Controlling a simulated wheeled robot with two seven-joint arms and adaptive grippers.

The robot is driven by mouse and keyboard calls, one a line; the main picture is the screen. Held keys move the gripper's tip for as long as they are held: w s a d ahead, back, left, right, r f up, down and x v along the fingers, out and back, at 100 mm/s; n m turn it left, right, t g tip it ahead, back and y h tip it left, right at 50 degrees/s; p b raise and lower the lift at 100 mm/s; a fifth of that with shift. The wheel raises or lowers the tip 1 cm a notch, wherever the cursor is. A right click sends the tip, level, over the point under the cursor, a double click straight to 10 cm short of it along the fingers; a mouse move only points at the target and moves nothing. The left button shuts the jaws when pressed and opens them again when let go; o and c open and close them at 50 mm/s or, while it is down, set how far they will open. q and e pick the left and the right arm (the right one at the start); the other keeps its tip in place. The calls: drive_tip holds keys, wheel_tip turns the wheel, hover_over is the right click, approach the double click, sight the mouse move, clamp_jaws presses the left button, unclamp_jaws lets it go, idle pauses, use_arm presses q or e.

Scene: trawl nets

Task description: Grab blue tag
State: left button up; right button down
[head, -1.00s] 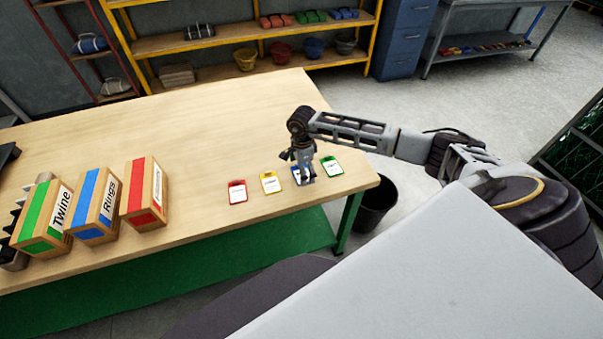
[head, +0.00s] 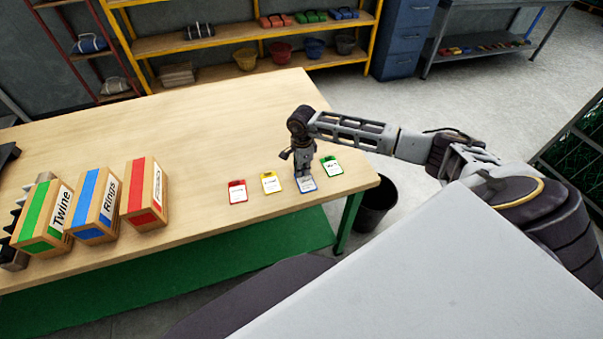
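The blue tag (head: 307,186) lies on the wooden table near its front right edge, between the yellow tag (head: 270,183) and the green tag (head: 331,167). It sits slightly nearer the front edge than the line of the other tags. My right gripper (head: 304,174) points down at the blue tag's upper end and hides part of it. Its fingers look close together, but whether they grip the tag is too small to tell. The red tag (head: 237,191) lies further left. My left gripper is not in view.
Boxes marked Twine (head: 42,220) and Rings (head: 97,206) and a red-striped box (head: 145,195) stand at the table's left. A dark bin (head: 376,207) stands on the floor by the right end. The middle of the table (head: 210,130) is clear.

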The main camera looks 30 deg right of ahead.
drive_tip(key=shift+s, duration=0.1)
idle(0.3)
drive_tip(key=shift+r, duration=0.5)
wheel_tip(320, 180, up, 7)
drive_tip(key=shift+b, duration=0.55)
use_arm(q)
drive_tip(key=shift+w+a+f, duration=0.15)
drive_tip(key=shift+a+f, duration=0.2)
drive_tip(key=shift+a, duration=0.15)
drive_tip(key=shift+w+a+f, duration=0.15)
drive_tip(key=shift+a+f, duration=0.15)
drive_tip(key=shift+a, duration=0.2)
use_arm(e)
wheel_tip(320, 180, up, 2)
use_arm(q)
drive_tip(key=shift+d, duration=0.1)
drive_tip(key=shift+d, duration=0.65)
